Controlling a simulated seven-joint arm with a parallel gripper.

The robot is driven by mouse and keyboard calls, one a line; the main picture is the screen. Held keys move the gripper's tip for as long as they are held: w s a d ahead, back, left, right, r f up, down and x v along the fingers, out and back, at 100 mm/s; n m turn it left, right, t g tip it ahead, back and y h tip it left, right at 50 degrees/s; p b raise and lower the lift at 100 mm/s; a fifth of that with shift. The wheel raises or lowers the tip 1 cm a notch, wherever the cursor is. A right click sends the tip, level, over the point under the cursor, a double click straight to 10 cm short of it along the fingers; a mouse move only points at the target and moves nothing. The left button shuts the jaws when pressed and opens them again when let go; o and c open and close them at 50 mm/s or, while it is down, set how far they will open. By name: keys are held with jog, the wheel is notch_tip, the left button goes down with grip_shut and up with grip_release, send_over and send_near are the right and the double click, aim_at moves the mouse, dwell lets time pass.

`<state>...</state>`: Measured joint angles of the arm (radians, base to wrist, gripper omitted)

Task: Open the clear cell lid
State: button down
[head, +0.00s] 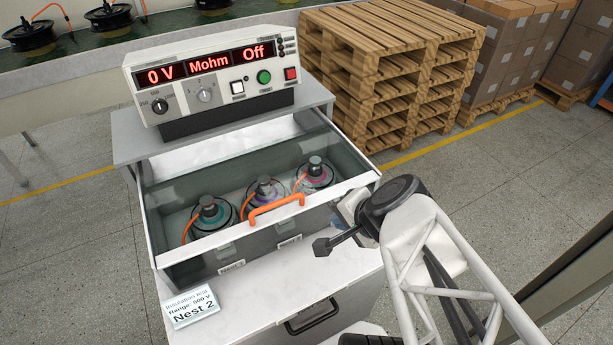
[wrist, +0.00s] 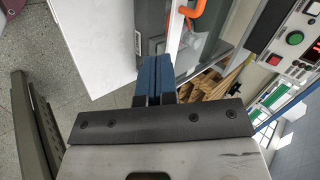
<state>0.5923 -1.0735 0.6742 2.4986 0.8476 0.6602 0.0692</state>
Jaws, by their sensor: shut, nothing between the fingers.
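The clear cell lid (head: 165,203) lies shut over the test cell, with a white frame along its front edge. An orange handle (head: 277,204) sits on that front edge; it also shows at the top of the wrist view (wrist: 197,10). Under the lid are several motors with orange leads. My gripper (head: 321,247) is to the right of the handle and lower, in front of the cell's front wall, apart from the handle. In the wrist view its blue fingers (wrist: 158,66) are together with nothing between them.
An insulation tester (head: 215,80) with red displays reading 0 V, Mohm and Off stands behind the cell. A Nest 2 card (head: 191,306) lies on the white bench top (head: 250,287) in front. Wooden pallets (head: 395,70) and cartons (head: 515,50) stand behind on the right.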

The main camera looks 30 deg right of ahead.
aim_at(289, 157)
jog(key=shift+s+d+f+m+t+h, duration=0.2)
jog(key=shift+d+f+m+t+h, duration=0.15)
jog(key=shift+d+f+m, duration=0.5)
jog(key=shift+s+d+f+m+t+h, duration=0.25)
jog(key=shift+d+f+m+h, duration=0.1)
jog(key=shift+d+f+m, duration=0.5)
jog(key=shift+w+a, duration=0.1)
jog(key=shift+w, duration=0.1)
jog(key=shift+w+r+x, duration=0.3)
jog(key=shift+r+x, duration=0.05)
jog(key=shift+x, duration=1.75)
jog(key=shift+w+r+x, duration=0.3)
jog(key=shift+x, duration=1.75)
jog(key=shift+w+r+x, duration=0.35)
jog(key=shift+x, duration=1.75)
jog(key=shift+w, duration=0.2)
jog(key=w, duration=2.3)
jog(key=shift+w, duration=0.1)
jog(key=shift+s, duration=0.25)
jog(key=shift+s, duration=1.65)
jog(key=shift+v, duration=5.1)
